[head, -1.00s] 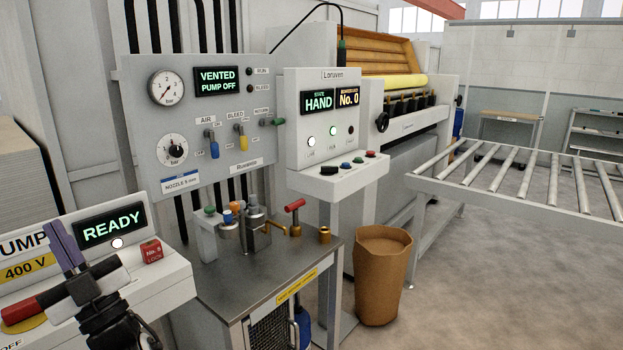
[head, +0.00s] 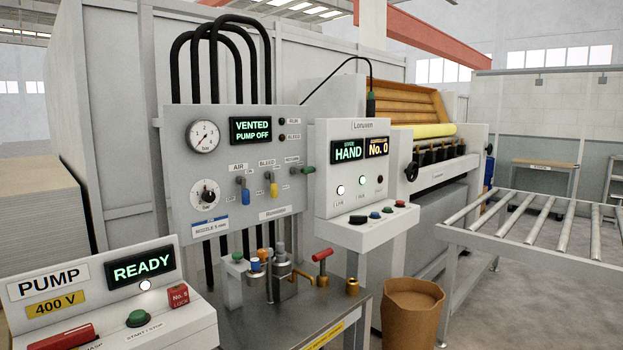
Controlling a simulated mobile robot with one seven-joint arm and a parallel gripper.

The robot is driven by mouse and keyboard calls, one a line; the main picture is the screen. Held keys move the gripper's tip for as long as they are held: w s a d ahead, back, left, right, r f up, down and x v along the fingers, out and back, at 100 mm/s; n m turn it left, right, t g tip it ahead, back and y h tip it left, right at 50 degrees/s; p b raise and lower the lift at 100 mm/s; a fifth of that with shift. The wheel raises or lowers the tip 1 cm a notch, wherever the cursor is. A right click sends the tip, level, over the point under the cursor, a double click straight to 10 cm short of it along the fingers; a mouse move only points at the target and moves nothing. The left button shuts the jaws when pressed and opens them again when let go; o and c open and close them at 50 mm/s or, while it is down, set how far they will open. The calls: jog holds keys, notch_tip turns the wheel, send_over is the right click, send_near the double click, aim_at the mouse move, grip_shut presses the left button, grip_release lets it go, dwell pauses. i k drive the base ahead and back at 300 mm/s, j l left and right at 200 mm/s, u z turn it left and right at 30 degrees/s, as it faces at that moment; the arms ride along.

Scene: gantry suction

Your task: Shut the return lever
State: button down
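The return lever (head: 308,170) has a green handle and sits at the right edge of the grey valve panel (head: 180,150), under the RETURN label. Its handle points sideways to the right. Beside it, the blue air lever (head: 245,194) and the yellow bleed lever (head: 273,188) both hang down. My gripper is not in view, so its state does not show.
The pump box (head: 100,290) stands at the front left, its screen reading READY. A steel bench (head: 262,320) with fittings and a red-handled valve (head: 322,258) stands below the panel. A control console (head: 350,200), a brown bin (head: 411,310) and a roller conveyor (head: 530,215) are to the right.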

aim_at(308, 170)
jog(key=i+l, duration=0.25)
jog(key=i, duration=0.2)
jog(key=i+l, duration=0.55)
jog(key=i, duration=0.3)
jog(key=i+l, duration=0.25)
jog(key=i, duration=0.2)
jog(key=i+j, duration=0.15)
jog(key=j, duration=0.15)
jog(key=i+j, duration=0.15)
jog(key=j+z, duration=0.05)
jog(key=j, duration=0.05)
